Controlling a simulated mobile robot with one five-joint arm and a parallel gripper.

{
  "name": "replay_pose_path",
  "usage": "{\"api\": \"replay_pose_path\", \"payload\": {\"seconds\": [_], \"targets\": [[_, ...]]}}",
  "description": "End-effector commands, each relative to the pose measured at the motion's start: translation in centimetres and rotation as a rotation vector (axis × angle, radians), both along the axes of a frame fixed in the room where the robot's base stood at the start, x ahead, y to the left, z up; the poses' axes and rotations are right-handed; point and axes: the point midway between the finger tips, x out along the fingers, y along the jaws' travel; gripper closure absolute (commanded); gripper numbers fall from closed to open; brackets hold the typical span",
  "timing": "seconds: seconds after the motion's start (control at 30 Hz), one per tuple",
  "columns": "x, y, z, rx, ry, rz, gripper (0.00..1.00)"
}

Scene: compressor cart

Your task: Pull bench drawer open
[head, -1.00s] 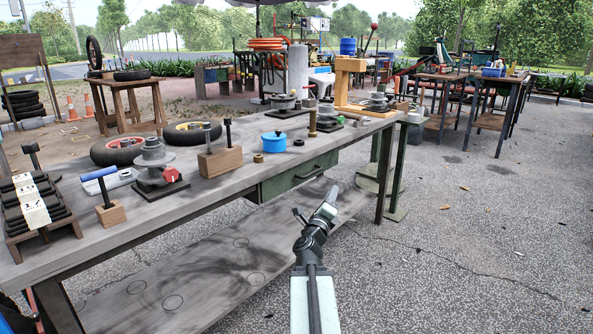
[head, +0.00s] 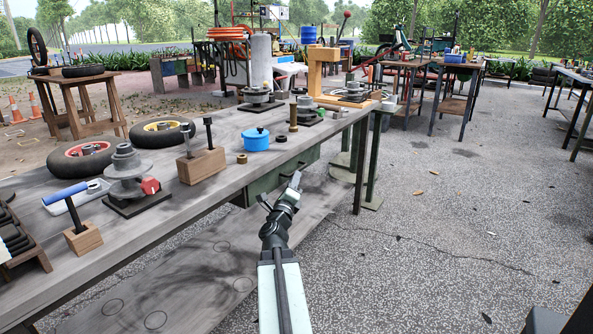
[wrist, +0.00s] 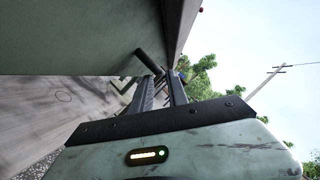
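The bench drawer (head: 268,184) is a green metal box under the workbench top, and it looks closed. Its front also fills the upper left of the wrist view (wrist: 75,35). The dark bar handle (wrist: 149,61) stands out from that front; in the head view my arm seems to hide it. My gripper (head: 296,176) is in front of the drawer, below the bench edge. In the wrist view its two fingers (wrist: 163,78) are apart with a gap between them, and the handle's near end is at the fingertips. I cannot tell whether they touch it.
The workbench top (head: 218,196) carries a blue pot (head: 256,140), a wooden block with dark posts (head: 202,166), wheels and other parts. A lower shelf (head: 190,280) and green bench legs (head: 371,160) are close by.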

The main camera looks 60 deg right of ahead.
Motion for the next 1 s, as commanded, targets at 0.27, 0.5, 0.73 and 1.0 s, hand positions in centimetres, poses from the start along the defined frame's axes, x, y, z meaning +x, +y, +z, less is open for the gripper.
{"api": "replay_pose_path", "payload": {"seconds": [0.27,0.5,0.73,1.0], "targets": [[1.9,-5.0,1.3,0.000,0.000,0.000,0.80],[2.0,-5.5,1.3,0.001,0.000,0.001,0.80],[2.0,-5.5,1.2,0.000,0.000,0.001,1.00],[2.0,-5.4,1.2,0.001,0.001,0.002,1.00]]}}
